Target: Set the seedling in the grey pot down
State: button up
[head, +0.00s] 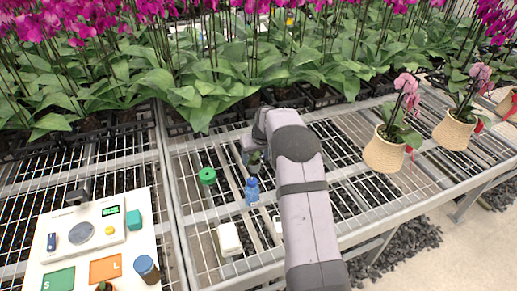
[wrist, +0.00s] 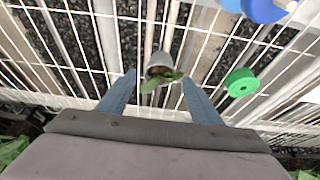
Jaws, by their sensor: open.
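The grey pot (wrist: 160,60) is beyond and between my fingertips in the wrist view, with the seedling's green leaves (wrist: 161,80) at its near rim. My gripper (wrist: 158,76) is open, with a gap between each finger and the pot. The pot appears to rest on the wire mesh bench. In the head view the seedling (head: 254,158) shows as a small dark green tuft beside my gripper, just behind the blue bottle. The pot itself is mostly hidden there.
A blue bottle (head: 252,191) stands close in front of the seedling. A green roll (head: 207,176) lies to its left, and a white box (head: 229,238) nearer. A white board (head: 138,222) with a scale is at left. Potted orchids (head: 384,152) stand at right; dense orchids fill the back.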

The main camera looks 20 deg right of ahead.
jog(key=b+v, duration=0.1)
jog(key=v, duration=0.6)
jog(key=shift+r, duration=0.35)
jog(key=shift+s, duration=0.15)
jog(key=s+a+f+g, duration=0.1)
jog(key=s+a, duration=0.3)
jog(key=s, duration=0.8)
jog(key=s+a+f+g, duration=0.1)
jog(key=s+a, duration=0.3)
jog(key=s, duration=0.8)
jog(key=s+a+f+g, duration=0.1)
jog(key=s+a, duration=0.3)
jog(key=s, duration=0.8)
jog(key=shift+s+a+f+g, duration=0.25)
jog(key=shift+f+g, duration=0.1)
jog(key=shift+g, duration=0.45)
notch_tip(320, 180, up, 6)
jog(key=p, duration=0.6)
jog(key=shift+r+p, duration=0.25)
jog(key=shift+p, duration=0.05)
